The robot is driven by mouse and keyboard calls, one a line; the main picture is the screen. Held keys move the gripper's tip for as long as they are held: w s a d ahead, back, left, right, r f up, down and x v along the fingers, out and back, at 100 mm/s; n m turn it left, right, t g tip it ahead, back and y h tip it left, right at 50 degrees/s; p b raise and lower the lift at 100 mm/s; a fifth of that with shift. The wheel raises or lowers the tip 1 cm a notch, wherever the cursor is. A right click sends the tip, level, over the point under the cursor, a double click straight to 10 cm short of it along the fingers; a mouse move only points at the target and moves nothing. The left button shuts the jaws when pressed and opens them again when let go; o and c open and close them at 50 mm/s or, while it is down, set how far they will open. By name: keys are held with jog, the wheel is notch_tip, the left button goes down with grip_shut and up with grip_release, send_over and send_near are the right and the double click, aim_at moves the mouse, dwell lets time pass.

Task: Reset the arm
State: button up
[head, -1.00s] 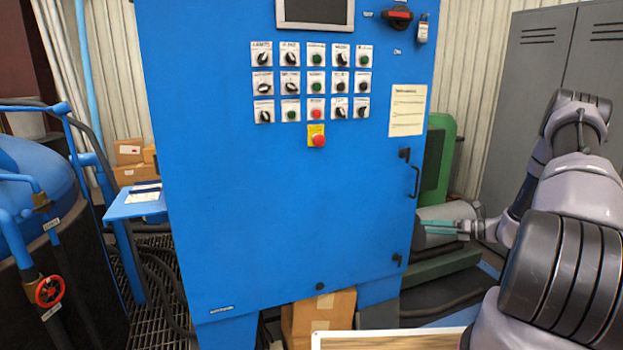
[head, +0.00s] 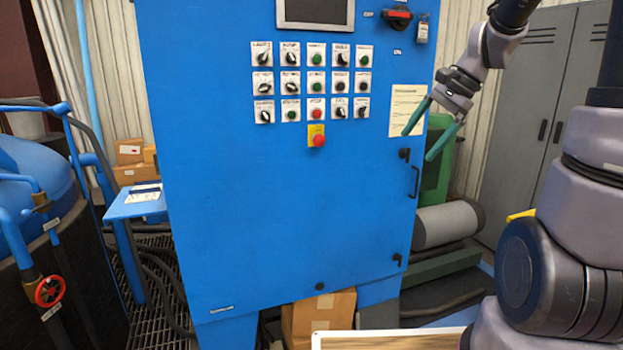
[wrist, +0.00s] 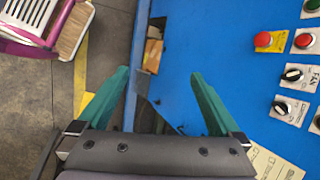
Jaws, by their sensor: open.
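My gripper (head: 420,139) is at the upper right in the head view, by the right edge of the blue control cabinet (head: 270,220). Its two green fingers point down and to the left and stand apart, with nothing between them. In the wrist view the fingers of my gripper (wrist: 155,103) are spread over the cabinet's blue front and the floor beside it. My arm is raised and folded at the right side of the head view.
The cabinet carries several knobs and buttons, a red emergency stop (head: 318,140) and a red switch (head: 397,17). A paper notice (head: 405,108) is close to my gripper. A grey locker (head: 535,110) stands at right, a blue tank (head: 35,190) at left.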

jog(key=s+r+n+t+h, duration=0.1)
jog(key=s+r+n+t, duration=0.1)
jog(key=s, duration=0.5)
jog(key=s+r+n+t+h, duration=0.2)
jog(key=s+r+n, duration=0.3)
jog(key=s, duration=0.3)
jog(key=shift+n+t, duration=0.3)
jog(key=shift+n, duration=0.3)
